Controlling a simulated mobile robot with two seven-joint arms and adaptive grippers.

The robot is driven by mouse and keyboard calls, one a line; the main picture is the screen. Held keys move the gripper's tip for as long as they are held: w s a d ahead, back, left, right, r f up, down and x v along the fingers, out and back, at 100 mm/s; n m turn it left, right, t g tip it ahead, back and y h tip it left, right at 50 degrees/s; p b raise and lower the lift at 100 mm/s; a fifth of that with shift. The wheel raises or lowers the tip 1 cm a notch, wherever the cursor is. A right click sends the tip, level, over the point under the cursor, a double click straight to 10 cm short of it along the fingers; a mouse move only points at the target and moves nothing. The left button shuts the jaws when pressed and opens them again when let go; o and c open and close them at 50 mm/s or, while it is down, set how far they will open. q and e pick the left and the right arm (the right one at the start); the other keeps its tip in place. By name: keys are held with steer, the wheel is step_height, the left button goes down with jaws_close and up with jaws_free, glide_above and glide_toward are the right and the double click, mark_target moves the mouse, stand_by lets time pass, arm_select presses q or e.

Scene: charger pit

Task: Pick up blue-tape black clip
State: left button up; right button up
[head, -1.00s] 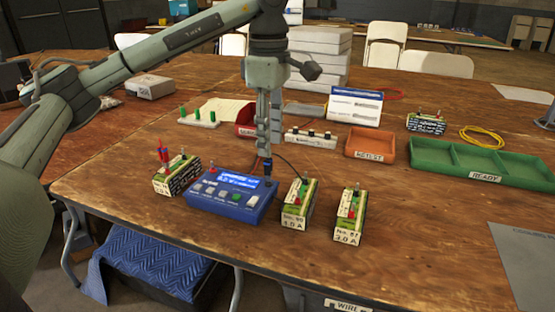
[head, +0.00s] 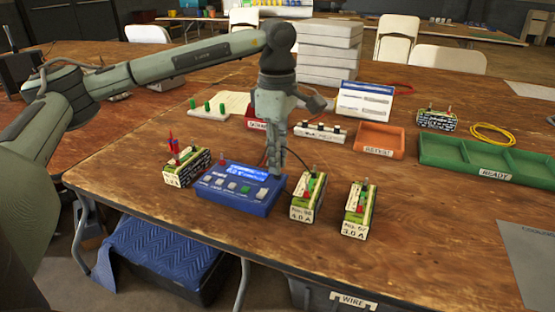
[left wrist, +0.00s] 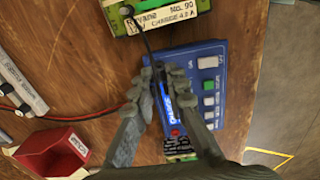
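The black clip (left wrist: 158,72) shows only in part in the left wrist view, at the end of a black lead, by the blue charger (left wrist: 203,85). Its blue tape is hard to make out against the blue case. My left gripper (head: 277,174) points down at the back right corner of the blue charger (head: 238,203) in the head view. In the left wrist view its fingers (left wrist: 165,75) are apart, on either side of the clip. I see no clear contact. In the head view the fingers hide the clip. My right gripper is not in view.
Battery packs stand left (head: 187,166) and right (head: 309,197) of the charger, with another further right (head: 358,210). A white rack (head: 320,132), an orange tray (head: 380,140) and a green tray (head: 490,160) lie behind.

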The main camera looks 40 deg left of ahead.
arm_select(q)
jaws_close()
steer(key=shift+r, duration=0.1)
steer(key=shift+r, duration=0.25)
steer(key=r, duration=0.3)
steer(key=shift+a+r, duration=0.25)
steer(key=shift+r, duration=0.15)
steer(key=s+a+r, duration=0.4)
steer(key=a+r, duration=0.2)
steer(key=a, duration=0.4)
steer(key=shift+s+a+r+p, duration=0.15)
steer(key=shift+a+r+p, duration=0.1)
steer(key=shift+p, duration=0.2)
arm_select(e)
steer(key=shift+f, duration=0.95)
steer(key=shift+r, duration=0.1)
